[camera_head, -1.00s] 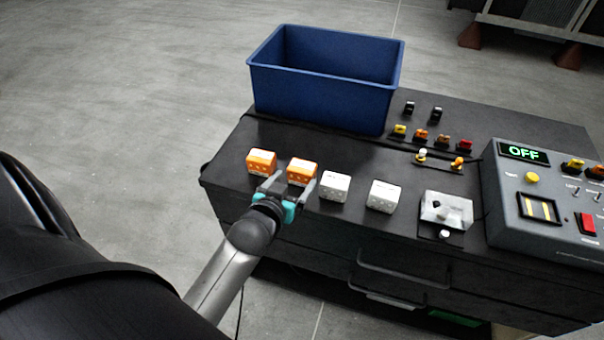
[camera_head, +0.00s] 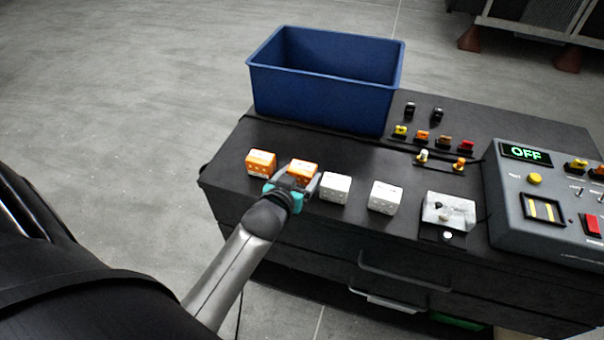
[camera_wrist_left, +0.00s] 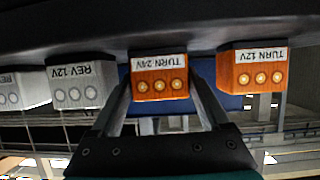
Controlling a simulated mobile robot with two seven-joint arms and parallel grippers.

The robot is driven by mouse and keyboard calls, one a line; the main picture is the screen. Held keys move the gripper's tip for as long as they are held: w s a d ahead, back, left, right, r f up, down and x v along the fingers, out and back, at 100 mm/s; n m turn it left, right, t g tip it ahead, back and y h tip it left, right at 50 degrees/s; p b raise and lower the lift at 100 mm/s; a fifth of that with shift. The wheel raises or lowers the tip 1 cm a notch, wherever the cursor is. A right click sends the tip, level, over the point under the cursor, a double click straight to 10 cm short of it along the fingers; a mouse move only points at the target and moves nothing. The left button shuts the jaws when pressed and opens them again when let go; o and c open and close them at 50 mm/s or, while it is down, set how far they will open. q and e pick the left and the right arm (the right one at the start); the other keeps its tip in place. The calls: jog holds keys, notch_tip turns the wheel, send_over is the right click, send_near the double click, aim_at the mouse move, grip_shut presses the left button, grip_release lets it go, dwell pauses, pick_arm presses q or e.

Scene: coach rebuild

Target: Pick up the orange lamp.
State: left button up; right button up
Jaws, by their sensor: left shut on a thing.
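Two orange lamp blocks stand near the left end of the dark cabinet top. The left one (camera_head: 261,163) is labelled TURN 12V in the left wrist view (camera_wrist_left: 253,75). The right one (camera_head: 303,168) is labelled TURN 24V there (camera_wrist_left: 160,84), and the wrist picture shows the labels upside down. My left gripper (camera_head: 298,180) is shut on the TURN 24V lamp, with a finger on each side. The lamp appears to rest on the cabinet top; any gap beneath it cannot be made out. My right gripper is not in view.
Two white lamp blocks (camera_head: 335,187) (camera_head: 384,197) stand to the right, the nearer one close to my gripper. A blue bin (camera_head: 322,103) stands behind. A grey test box (camera_head: 550,210) reading OFF, small coloured parts and a metal fixture (camera_head: 448,212) occupy the right side.

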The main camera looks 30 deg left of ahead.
pick_arm(q)
jog(key=c, duration=0.5)
